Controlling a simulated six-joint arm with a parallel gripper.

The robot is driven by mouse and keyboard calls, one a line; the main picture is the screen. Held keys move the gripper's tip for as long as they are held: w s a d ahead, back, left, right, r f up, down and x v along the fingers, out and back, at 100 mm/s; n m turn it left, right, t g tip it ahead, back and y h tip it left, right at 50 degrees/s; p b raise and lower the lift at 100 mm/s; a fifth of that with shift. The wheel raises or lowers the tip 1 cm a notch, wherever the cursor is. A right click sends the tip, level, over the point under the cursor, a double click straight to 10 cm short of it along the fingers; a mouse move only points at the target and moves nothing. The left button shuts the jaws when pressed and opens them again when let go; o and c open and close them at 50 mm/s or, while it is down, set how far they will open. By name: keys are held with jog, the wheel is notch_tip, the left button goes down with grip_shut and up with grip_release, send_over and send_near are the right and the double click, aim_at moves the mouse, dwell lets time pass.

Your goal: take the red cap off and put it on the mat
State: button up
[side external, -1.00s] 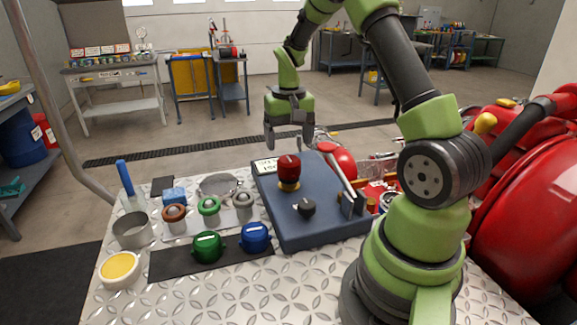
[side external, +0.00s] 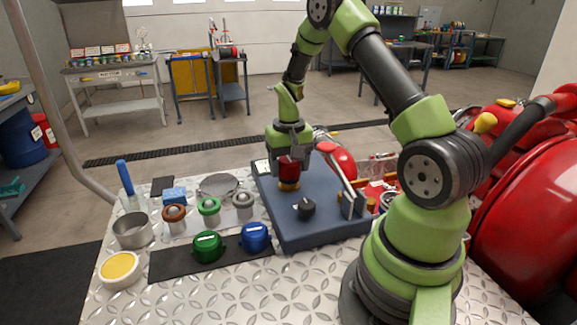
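The red cap (side external: 289,170) sits upright on a brass neck (side external: 289,186) on the blue-grey pump block (side external: 268,210). My gripper (side external: 289,170) points straight down over the cap, with one finger on each side of it. The view does not show clearly whether the fingers press on the cap or stand just apart from it. The black mat (side external: 168,266) lies at the front of the metal bench. A green cap (side external: 208,247) and a blue cap (side external: 256,237) stand on it, towards its middle and right end.
A black knob (side external: 305,208) and a lever with a red ball (side external: 338,157) are on the block near the cap. Several ringed parts stand on a grey plate behind the mat. A metal cup (side external: 132,230) and a yellow-filled dish (side external: 120,269) are at left.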

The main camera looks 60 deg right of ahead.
jog(key=c, duration=0.6)
jog(key=n, duration=0.4)
jog(key=shift+n, duration=0.4)
jog(key=shift+n, duration=0.3)
jog(key=n, duration=0.3)
jog(key=shift+n, duration=1)
jog(key=n, duration=0.3)
jog(key=shift+n, duration=1.1)
